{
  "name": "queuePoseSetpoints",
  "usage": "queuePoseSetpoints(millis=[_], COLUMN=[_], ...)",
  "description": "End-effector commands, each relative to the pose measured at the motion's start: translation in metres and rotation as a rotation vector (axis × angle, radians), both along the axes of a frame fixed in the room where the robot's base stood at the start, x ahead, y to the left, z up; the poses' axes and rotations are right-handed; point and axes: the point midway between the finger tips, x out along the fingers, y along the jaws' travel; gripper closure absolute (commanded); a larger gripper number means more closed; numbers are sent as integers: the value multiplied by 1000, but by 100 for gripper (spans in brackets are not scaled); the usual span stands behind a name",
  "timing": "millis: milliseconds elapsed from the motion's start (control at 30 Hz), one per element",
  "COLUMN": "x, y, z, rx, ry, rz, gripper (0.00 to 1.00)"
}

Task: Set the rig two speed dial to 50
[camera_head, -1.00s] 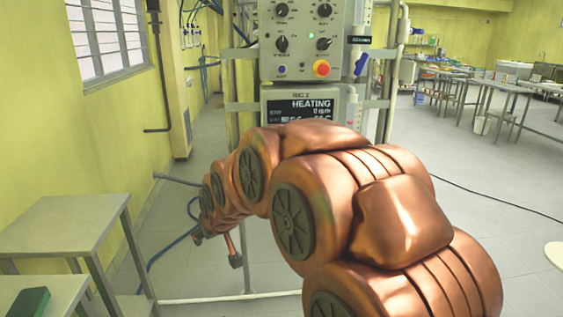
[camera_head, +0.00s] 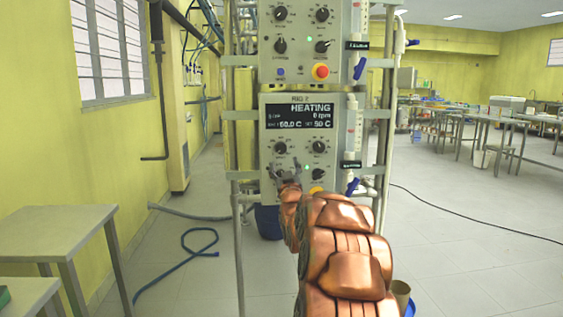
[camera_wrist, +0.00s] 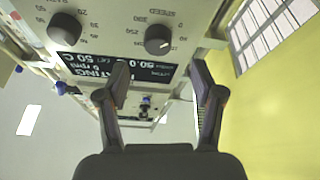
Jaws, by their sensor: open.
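The rig two panel (camera_head: 262,170) is the lower grey box on the frame. Its black speed dial (camera_head: 280,147) is at the left of the dial row below the display. The dial also shows in the wrist view (camera_wrist: 158,38), where the panel appears upside down with "SPEED" and numbers around it. A pale mark shows on the knob, but its exact reading is unclear. The display (camera_head: 300,115) reads HEATING and 0 rpm. My gripper (camera_wrist: 160,72) is open and empty, apart from the dial. In the head view my gripper (camera_head: 286,170) is just below it.
A second dial (camera_head: 319,146) sits to the right, and it shows in the wrist view (camera_wrist: 65,28). Glass tubing and valves with blue handles (camera_head: 352,186) flank the right side. A table (camera_head: 55,225) stands at left.

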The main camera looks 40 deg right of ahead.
Motion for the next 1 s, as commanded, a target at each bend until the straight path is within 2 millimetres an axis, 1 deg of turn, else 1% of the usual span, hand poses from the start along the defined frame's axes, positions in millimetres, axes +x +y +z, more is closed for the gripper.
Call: queuePoseSetpoints(millis=[167,533,700,1000], x=[3,30,41,55], y=[-6,-24,-32,-42], z=[5,15,23,29], rx=[-12,-8,-9,-8], ry=[-13,-9,-10,-10], rz=[-5,-4,-4,-3], gripper=[33,33,33,33])
